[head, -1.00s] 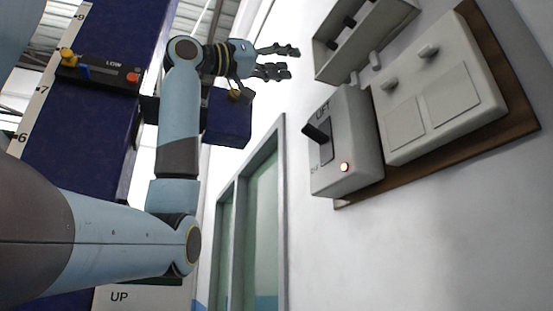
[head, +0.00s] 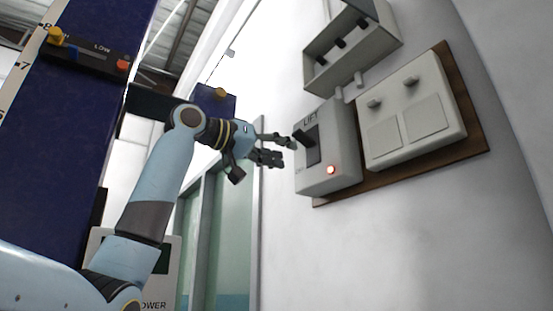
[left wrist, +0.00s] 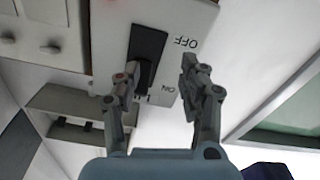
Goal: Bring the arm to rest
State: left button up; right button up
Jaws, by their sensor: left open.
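My left gripper (head: 282,150) is open and empty in the head view, its fingers pointing right at the grey LIFT switch box (head: 340,165) on the wall. Its fingertips are close to the box's black lever (head: 303,137); I cannot tell whether they touch it. In the left wrist view the open fingers (left wrist: 160,66) reach toward the box face (left wrist: 185,20), with the black switch (left wrist: 147,48) between and beside them and the OFF and ON labels in sight. A small red lamp (head: 331,170) glows on the box. My right gripper is not in view.
A light switch panel (head: 412,115) on a brown board (head: 478,125) and an open grey box (head: 350,50) are fixed beside the LIFT box. A blue column (head: 80,130) with a LOW control bar (head: 90,58) stands left. A green-framed door (head: 230,230) is behind.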

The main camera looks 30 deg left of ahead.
pick_arm(q)
jog(key=shift+w+f, duration=0.35)
jog(key=shift+f, duration=0.3)
